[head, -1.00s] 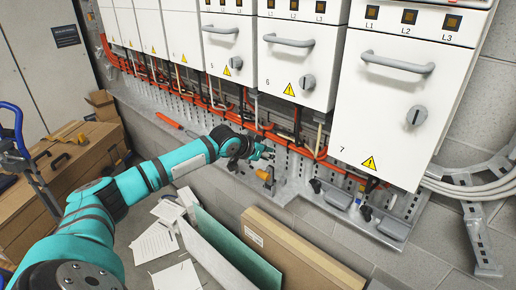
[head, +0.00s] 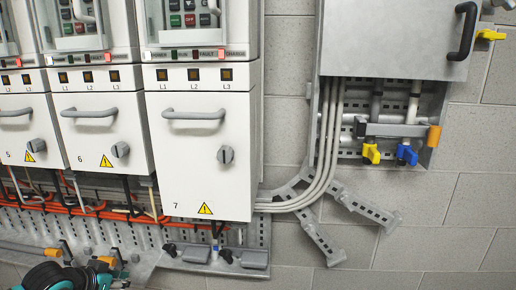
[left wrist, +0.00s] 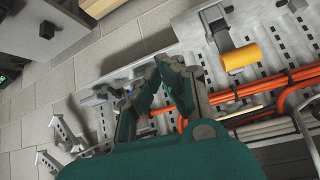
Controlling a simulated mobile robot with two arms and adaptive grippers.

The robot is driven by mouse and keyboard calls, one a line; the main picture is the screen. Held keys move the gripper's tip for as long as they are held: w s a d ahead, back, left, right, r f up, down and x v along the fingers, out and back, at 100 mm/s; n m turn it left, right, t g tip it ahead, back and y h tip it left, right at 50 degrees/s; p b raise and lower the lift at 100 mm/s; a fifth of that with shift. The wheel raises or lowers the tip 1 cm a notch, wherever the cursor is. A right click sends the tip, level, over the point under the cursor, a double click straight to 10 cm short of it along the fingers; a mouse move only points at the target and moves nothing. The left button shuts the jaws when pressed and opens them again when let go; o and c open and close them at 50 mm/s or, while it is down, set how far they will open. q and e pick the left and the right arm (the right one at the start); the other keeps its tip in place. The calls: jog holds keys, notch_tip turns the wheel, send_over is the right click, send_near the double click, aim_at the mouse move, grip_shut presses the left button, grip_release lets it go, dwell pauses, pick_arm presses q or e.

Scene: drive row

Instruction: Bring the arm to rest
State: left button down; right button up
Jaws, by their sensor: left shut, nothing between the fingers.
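My left gripper (head: 118,278) shows at the bottom left edge of the head view, low in front of the perforated metal rail under the white cabinets. In the left wrist view the gripper (left wrist: 156,68) has its green fingers together at the tips, with nothing between them. Most of the left arm is below the head view's frame; a teal and black joint shows at the bottom edge. My right gripper is in neither view.
White drive cabinet 7 (head: 204,155) hangs above, with orange cables (head: 85,209) below the row. A grey box (head: 395,38) with yellow and blue valve handles is at right. In the wrist view an orange-yellow cylinder (left wrist: 241,56) and orange cables (left wrist: 262,88) are near the fingers.

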pick_arm(q)
jog(key=s+d+f+m+g, duration=0.2)
jog(key=s+d+f, duration=0.95)
jog(key=d, duration=0.25)
jog(key=s+d+f+n+g+y, duration=0.1)
jog(key=s+f+n+g+y, duration=0.15)
jog(key=s, duration=1.65)
notch_tip(320, 180, down, 24)
jog(key=g, duration=0.2)
jog(key=s+a+f+g, duration=0.1)
jog(key=s+a+f, duration=0.1)
jog(key=s+f, duration=1.5)
jog(key=shift+s+a+f+h, duration=0.2)
jog(key=shift+s+a+h, duration=0.1)
jog(key=shift+s+h, duration=0.1)
